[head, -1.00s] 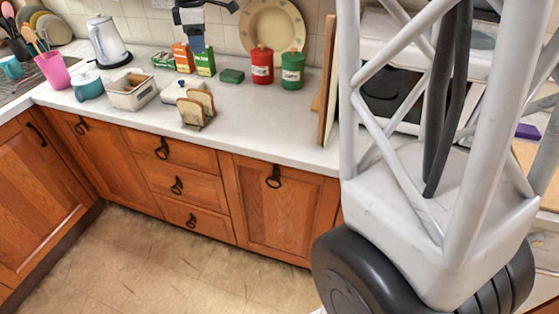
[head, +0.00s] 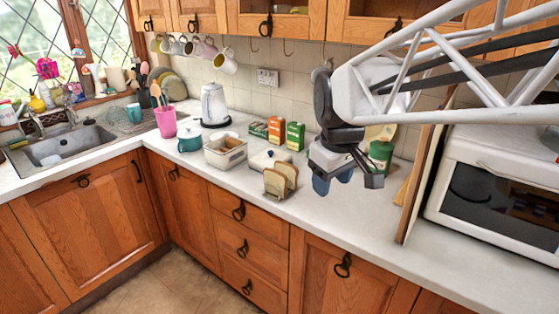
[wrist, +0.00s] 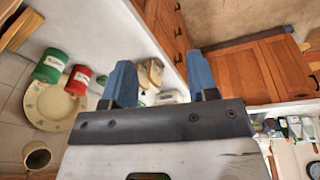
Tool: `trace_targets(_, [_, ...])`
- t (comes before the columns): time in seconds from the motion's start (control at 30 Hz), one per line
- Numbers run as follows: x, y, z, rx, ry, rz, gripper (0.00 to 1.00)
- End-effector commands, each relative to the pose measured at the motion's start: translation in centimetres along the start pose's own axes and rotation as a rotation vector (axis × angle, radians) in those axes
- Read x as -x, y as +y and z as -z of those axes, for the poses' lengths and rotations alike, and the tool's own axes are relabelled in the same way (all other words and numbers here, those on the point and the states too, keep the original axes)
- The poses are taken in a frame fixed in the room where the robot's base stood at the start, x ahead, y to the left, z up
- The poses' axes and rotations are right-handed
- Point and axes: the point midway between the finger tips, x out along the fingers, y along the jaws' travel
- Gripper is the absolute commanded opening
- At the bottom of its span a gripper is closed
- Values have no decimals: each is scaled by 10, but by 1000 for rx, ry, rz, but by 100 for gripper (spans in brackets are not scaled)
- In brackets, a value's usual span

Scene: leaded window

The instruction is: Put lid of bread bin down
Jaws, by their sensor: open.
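A cream rectangular bin (head: 225,157), which looks like the bread bin, stands on the counter with its top open and a brownish inside. A low white piece with a knob (head: 268,160) lies just right of it; I cannot tell whether this is its lid. My gripper (head: 333,183) is open and empty, above the counter right of the bin and the toast rack. In the wrist view my gripper (wrist: 161,82) shows two blue fingers apart.
A toast rack with bread (head: 280,181) stands in front of the white piece. Cartons (head: 295,136) stand behind. A green canister (head: 381,156) is behind my gripper, and a red one (wrist: 78,82) shows in the wrist view. A wooden board (head: 424,180) and a microwave (head: 500,190) bound the right.

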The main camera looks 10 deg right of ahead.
Motion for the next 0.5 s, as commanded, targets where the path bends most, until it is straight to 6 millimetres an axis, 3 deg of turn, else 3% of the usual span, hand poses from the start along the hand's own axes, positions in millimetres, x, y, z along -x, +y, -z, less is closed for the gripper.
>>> trace_targets(0.2, [-9, -27, -57, -184, 17, -9, 54])
trace_targets(0.5, [-30, -60, -123, -417, 39, -16, 54])
